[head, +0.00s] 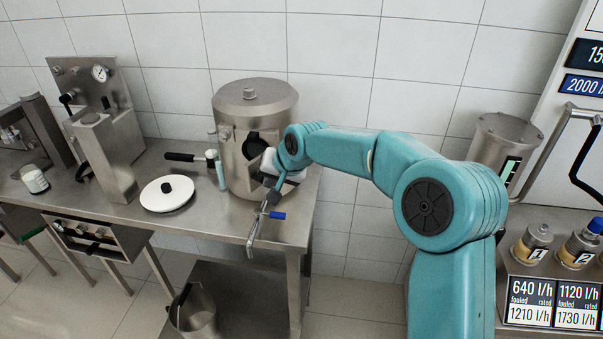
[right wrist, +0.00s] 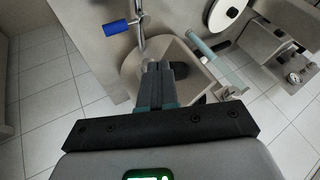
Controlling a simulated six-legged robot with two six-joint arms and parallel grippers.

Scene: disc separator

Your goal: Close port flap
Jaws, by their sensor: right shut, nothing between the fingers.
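A steel cylindrical vessel (head: 236,125) with a lid and knob stands on the steel bench. A dark round port (head: 258,146) shows on its side, partly behind my right wrist. I cannot clearly make out the flap's own position. My right gripper (head: 270,192) is at the front right of the vessel, pointing down toward the bench edge. In the right wrist view its fingers (right wrist: 158,76) are shut and empty, in front of the vessel (right wrist: 136,68). I cannot tell whether they touch it. My left gripper is not in view.
A tap with a blue handle (head: 277,215) hangs at the bench edge just below my right gripper. A pale blue tube (head: 221,170) and a white disc (head: 168,194) with a black knob are left of the vessel. A bucket (head: 194,312) stands below.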

